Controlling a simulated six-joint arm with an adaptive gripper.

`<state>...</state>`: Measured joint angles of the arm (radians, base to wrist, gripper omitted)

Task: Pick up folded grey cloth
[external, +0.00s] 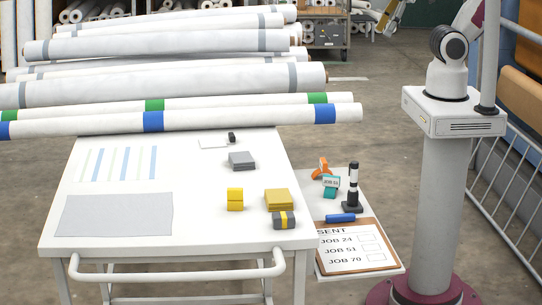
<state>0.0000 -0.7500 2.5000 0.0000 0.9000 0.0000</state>
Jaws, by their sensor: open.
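A flat grey sheet (115,215) covers the front left. Long white rolls (170,85) lie behind. A side shelf holds a clipboard (357,247), clips and a black-and-white post (352,186).

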